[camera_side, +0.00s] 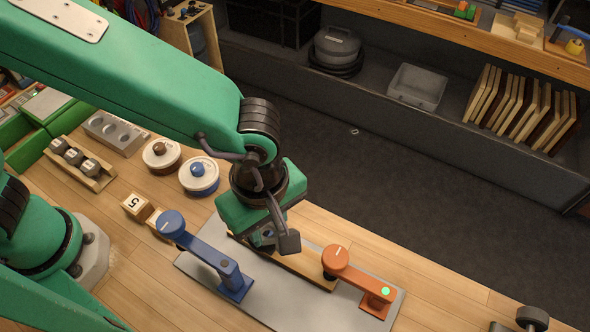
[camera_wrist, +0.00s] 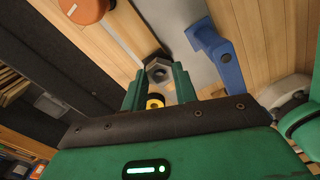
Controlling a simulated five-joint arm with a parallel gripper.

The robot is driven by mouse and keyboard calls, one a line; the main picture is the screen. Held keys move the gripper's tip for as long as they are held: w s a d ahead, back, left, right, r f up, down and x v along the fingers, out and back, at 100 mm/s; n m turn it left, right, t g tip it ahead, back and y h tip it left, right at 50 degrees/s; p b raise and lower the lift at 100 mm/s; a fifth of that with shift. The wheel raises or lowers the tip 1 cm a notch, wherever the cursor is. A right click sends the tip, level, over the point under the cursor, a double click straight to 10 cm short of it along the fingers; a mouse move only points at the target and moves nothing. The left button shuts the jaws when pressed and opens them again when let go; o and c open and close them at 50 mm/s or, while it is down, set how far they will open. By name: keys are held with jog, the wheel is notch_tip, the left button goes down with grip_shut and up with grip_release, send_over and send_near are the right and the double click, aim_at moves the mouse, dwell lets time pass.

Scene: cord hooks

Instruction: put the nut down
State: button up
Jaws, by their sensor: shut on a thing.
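The nut (camera_wrist: 157,66) is a grey six-sided piece with a hole, seen in the wrist view between the tips of my green fingers. My gripper (camera_wrist: 158,78) is shut on it. In the side view my gripper (camera_side: 264,242) points down over the wooden strip (camera_side: 312,272) on the grey plate (camera_side: 255,309), between the blue arm piece (camera_side: 204,250) and the orange arm piece (camera_side: 357,277). The nut is mostly hidden there by my gripper. I cannot tell whether it touches the surface below. A yellow ring (camera_wrist: 155,101) shows between the finger bases.
Two round white-topped pots (camera_side: 198,176) and a small block marked 5 (camera_side: 137,205) stand left of the plate. A wooden rack (camera_side: 80,163) with several grey pieces lies farther left. Bare bench shows to the right of the plate (camera_side: 440,300).

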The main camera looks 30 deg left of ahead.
jog(key=w+a+f, duration=0.1)
jog(key=w+f, duration=0.1)
jog(key=w, duration=0.1)
jog(key=w+a+f, duration=0.1)
jog(key=w+f, duration=0.1)
jog(key=w, duration=0.2)
jog(key=w+f, duration=0.2)
jog(key=w, duration=0.1)
jog(key=shift+w+a+f, duration=0.2)
jog(key=shift+a+f, duration=0.05)
jog(key=shift+a, duration=0.15)
jog(key=shift+f, duration=2)
jog(key=shift+f, duration=0.15)
jog(key=o, duration=0.8)
notch_tip(320, 180, up, 12)
jog(key=shift+r, duration=0.2)
jog(key=shift+a, duration=0.1)
